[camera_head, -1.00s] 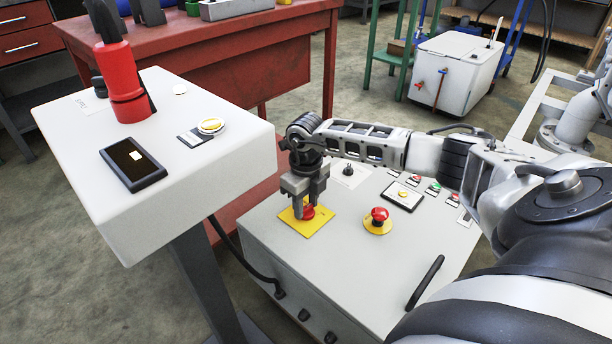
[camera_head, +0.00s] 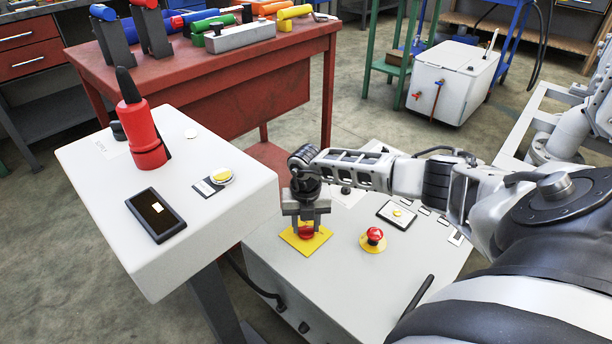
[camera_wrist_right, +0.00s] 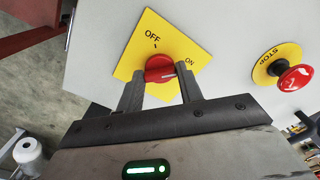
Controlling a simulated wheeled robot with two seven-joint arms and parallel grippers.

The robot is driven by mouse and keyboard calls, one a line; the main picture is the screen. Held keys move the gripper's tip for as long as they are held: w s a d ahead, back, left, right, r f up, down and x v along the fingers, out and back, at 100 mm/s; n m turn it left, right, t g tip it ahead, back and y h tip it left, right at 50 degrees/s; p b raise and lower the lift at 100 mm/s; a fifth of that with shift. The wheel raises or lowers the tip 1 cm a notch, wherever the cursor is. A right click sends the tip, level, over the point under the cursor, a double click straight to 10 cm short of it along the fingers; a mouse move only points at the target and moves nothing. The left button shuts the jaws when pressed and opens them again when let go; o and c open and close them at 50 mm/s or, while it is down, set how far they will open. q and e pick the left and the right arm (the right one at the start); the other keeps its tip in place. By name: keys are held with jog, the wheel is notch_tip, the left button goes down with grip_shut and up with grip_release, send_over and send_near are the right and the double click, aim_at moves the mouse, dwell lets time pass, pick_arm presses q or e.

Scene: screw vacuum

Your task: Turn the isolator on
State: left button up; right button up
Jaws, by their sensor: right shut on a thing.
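The isolator is a red rotary knob (camera_wrist_right: 160,68) on a yellow square plate (camera_wrist_right: 145,45) marked OFF and ON. It sits on top of the light grey cabinet (camera_head: 345,275). A white mark on the knob faces right, towards the ON side. My right gripper (camera_head: 306,222) reaches down over the knob. In the right wrist view its two fingers (camera_wrist_right: 160,85) stand on either side of the knob, shut on it. The fingers partly hide the knob in the head view. My left gripper is not in view.
A red STOP button (camera_head: 374,235) on a yellow disc stands just right of the isolator. A panel box (camera_head: 90,185) with a red handheld device (camera_head: 145,140) stands left. A red workbench (camera_head: 225,75) with several coloured tools is behind. A white tank (camera_head: 450,85) stands at the back.

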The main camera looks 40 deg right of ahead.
jog(key=shift+m, duration=0.3)
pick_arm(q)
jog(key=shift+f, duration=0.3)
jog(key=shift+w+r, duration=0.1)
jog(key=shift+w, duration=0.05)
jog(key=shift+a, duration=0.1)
pick_arm(e)
jog(key=o, duration=1)
jog(key=shift+r, duration=0.3)
notch_tip(320, 180, up, 9)
jog(key=p, duration=0.3)
notch_tip(320, 180, up, 6)
jog(key=p, duration=0.1)
send_over(306, 227)
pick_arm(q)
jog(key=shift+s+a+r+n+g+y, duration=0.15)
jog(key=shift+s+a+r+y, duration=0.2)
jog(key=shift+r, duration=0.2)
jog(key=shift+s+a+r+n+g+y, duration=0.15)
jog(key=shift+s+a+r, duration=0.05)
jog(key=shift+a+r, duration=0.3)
pick_arm(e)
jog(key=shift+r, duration=0.2)
